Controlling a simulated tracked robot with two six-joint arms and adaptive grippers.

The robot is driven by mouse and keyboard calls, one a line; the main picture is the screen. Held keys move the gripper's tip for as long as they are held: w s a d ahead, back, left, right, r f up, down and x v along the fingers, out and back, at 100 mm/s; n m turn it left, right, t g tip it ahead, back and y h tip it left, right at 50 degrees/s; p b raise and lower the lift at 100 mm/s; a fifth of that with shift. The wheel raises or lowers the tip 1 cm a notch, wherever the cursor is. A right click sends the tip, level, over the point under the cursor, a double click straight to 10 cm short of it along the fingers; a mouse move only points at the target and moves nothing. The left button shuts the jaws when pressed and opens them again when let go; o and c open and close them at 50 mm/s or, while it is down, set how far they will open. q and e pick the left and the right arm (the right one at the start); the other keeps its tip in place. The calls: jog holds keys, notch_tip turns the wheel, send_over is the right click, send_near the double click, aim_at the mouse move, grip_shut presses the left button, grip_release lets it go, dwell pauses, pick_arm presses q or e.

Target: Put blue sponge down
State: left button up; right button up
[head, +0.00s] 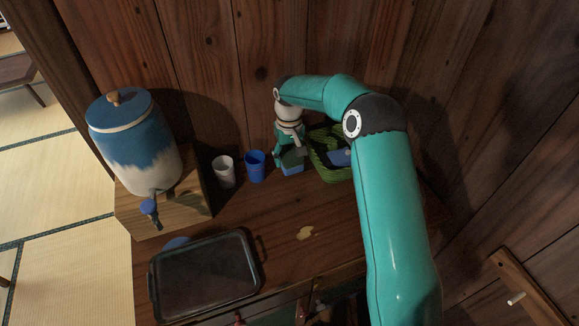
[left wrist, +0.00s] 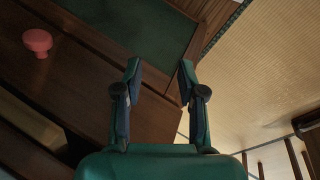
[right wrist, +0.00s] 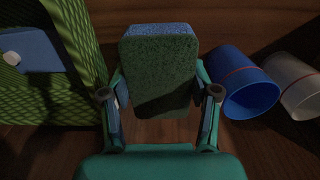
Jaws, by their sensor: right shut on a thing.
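The blue sponge (head: 292,168) has a dark green scouring face and stands at the back of the wooden counter, between a blue cup and a green basket. My right gripper (head: 289,148) reaches down from above and is shut on the sponge. In the right wrist view the sponge (right wrist: 160,60) stands upright between both fingers. I cannot tell for certain whether its bottom touches the counter. My left gripper (left wrist: 163,85) shows only in the left wrist view, open and empty, its fingers well apart.
The green basket (head: 326,165) holds a blue item, right of the sponge. The blue cup (head: 255,166) and a white cup (head: 224,171) stand to its left. A blue-and-white dispenser (head: 134,150) is at the far left. A dark tray (head: 205,275) lies in front; the counter's middle has a pale stain.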

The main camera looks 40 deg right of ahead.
notch_tip(320, 180, down, 4)
jog(key=shift+f+p, duration=0.2)
jog(key=shift+p, duration=0.1)
jog(key=shift+f, duration=0.35)
jog(key=shift+f, duration=0.15)
jog(key=o, duration=1.2)
